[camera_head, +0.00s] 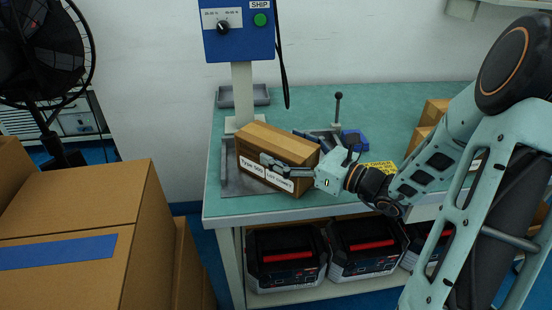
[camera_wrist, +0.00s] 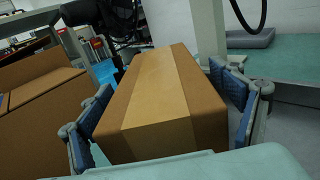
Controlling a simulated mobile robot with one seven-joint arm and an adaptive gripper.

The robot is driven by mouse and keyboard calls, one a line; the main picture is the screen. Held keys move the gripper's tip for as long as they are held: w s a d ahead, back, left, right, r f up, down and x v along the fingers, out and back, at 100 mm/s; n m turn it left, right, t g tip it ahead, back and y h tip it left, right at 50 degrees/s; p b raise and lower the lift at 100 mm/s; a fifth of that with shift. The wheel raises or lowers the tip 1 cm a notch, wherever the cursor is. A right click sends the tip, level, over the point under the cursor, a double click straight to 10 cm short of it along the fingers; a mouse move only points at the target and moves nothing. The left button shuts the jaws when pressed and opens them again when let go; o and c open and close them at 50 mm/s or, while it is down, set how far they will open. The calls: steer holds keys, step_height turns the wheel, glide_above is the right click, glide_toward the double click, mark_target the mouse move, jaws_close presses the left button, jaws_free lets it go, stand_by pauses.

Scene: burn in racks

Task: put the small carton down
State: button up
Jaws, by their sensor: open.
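The small carton (camera_head: 276,155) is a brown box with a tan tape strip and a white label on its front side. It rests on a grey plate (camera_head: 237,180) at the left end of the green-topped bench. My gripper (camera_head: 283,163) reaches in from the right, with its fingers at the carton. In the wrist view the carton (camera_wrist: 160,95) lies between the two blue-padded fingers of my gripper (camera_wrist: 165,110). The fingers are spread, with a narrow gap visible beside the right one. Contact at the left finger is hard to tell.
A blue control box (camera_head: 238,40) on a post stands behind the carton. A lever fixture (camera_head: 337,112) and more cartons (camera_head: 432,115) are on the bench (camera_head: 385,98). Large boxes (camera_head: 75,235) stand at the left. Black cases (camera_head: 285,258) fill the shelf below.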

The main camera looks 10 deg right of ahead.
steer(key=shift+c, duration=0.6)
steer(key=shift+r, duration=0.1)
steer(key=c, duration=2)
steer(key=shift+o, duration=0.2)
steer(key=shift+r, duration=0.15)
